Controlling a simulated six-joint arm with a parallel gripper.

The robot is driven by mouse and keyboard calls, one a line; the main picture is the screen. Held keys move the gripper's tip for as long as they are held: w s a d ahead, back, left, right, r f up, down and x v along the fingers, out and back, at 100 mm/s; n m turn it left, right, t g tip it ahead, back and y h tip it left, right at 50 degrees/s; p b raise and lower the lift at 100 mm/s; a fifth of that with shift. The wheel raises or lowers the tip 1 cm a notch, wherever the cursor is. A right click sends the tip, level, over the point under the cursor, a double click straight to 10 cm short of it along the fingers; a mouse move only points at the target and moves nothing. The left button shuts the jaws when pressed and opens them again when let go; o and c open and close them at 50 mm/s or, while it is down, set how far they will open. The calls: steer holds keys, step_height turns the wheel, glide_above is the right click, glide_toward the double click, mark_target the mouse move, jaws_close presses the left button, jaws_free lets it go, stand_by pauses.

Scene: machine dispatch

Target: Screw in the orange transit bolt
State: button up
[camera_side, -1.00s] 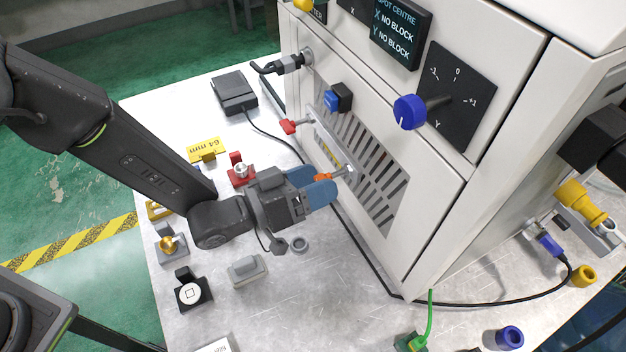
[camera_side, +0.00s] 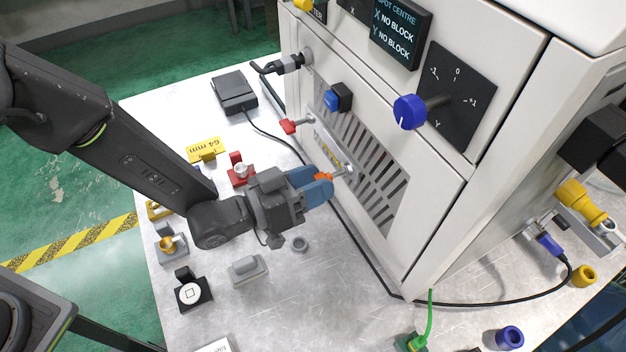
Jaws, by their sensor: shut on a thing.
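The orange transit bolt (camera_side: 323,177) sits at the vented lower panel of the white machine (camera_side: 440,230). Its orange head is between the blue fingertips of my gripper (camera_side: 318,186), which is shut on it. Its metal shank (camera_side: 340,171) runs right from the head to the panel, near the lower end of a slanted bracket strip (camera_side: 327,143). How deep the bolt sits in its hole cannot be told. A red bolt (camera_side: 289,126) stands out of the same strip at its upper end.
A red holder (camera_side: 240,172), a yellow 64 mm block (camera_side: 206,150), a grey block (camera_side: 248,269) and a grey ring (camera_side: 300,244) lie around my gripper on the metal table. A black pedal (camera_side: 234,92) has a cable along the machine's foot. A blue knob (camera_side: 409,112) juts out above.

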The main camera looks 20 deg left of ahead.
steer(key=shift+m, duration=2)
steer(key=o, duration=0.9)
steer(key=shift+o, duration=0.2)
steer(key=shift+s+a, duration=0.1)
steer(key=v, duration=1.3)
steer(key=shift+s+a, duration=0.2)
steer(key=shift+r, duration=0.1)
